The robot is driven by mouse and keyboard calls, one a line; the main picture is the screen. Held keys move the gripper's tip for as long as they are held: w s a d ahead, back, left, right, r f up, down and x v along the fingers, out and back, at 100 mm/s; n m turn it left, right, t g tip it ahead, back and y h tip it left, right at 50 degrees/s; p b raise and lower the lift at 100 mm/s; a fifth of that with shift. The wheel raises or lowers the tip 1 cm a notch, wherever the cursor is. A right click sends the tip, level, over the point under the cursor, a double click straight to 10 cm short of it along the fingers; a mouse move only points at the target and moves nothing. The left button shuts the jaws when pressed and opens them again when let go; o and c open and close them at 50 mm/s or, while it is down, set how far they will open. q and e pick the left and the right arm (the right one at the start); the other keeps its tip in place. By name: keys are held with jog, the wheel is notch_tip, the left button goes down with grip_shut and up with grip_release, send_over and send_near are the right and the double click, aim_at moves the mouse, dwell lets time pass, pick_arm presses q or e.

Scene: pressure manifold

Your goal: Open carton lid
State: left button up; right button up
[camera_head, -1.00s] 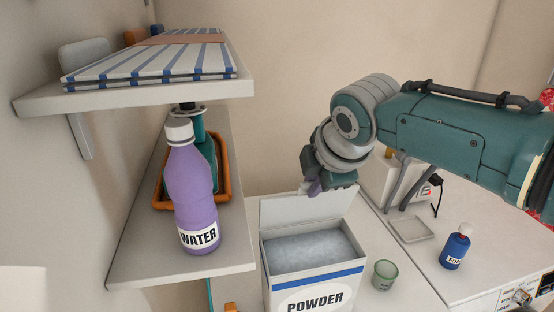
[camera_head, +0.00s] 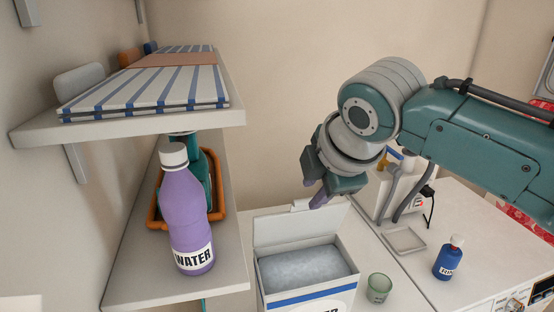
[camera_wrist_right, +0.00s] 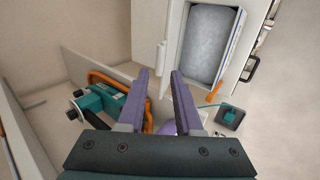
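The white powder carton (camera_head: 310,297) stands on the counter at the bottom centre of the head view. Its lid (camera_head: 300,226) is raised and stands up along the back edge. Grey-white powder (camera_head: 306,268) shows through the open top and also in the right wrist view (camera_wrist_right: 208,45). My right gripper (camera_head: 315,194) is just above the lid's upper edge, with its purple fingers pointing down. In the wrist view its fingers (camera_wrist_right: 158,73) are apart with nothing between them. The lid appears clear of the fingers. My left gripper is not in view.
A shelf (camera_head: 225,278) on the left holds a purple water bottle (camera_head: 185,215) and an orange tray (camera_head: 221,190). An upper shelf bears striped cloth (camera_head: 140,90). A green cup (camera_head: 378,288), a shallow dish (camera_head: 405,240) and a blue bottle (camera_head: 448,260) stand right of the carton.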

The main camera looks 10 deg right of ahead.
jog(key=shift+v, duration=2.1)
jog(key=s+a+f+m+g+y, duration=0.15)
jog(key=s+f+m, duration=0.45)
jog(key=s, duration=0.7)
jog(key=s+d+f+m+g+h, duration=0.1)
jog(key=s+d+m, duration=0.2)
jog(key=s+m, duration=0.35)
jog(key=s+d+m+g+h, duration=0.15)
jog(key=s+m, duration=0.25)
jog(key=s, duration=0.5)
notch_tip(320, 180, up, 17)
jog(key=y+p, duration=0.1)
jog(key=p, duration=1.5)
jog(key=shift+d+f, duration=0.2)
jog(key=shift+d, duration=0.15)
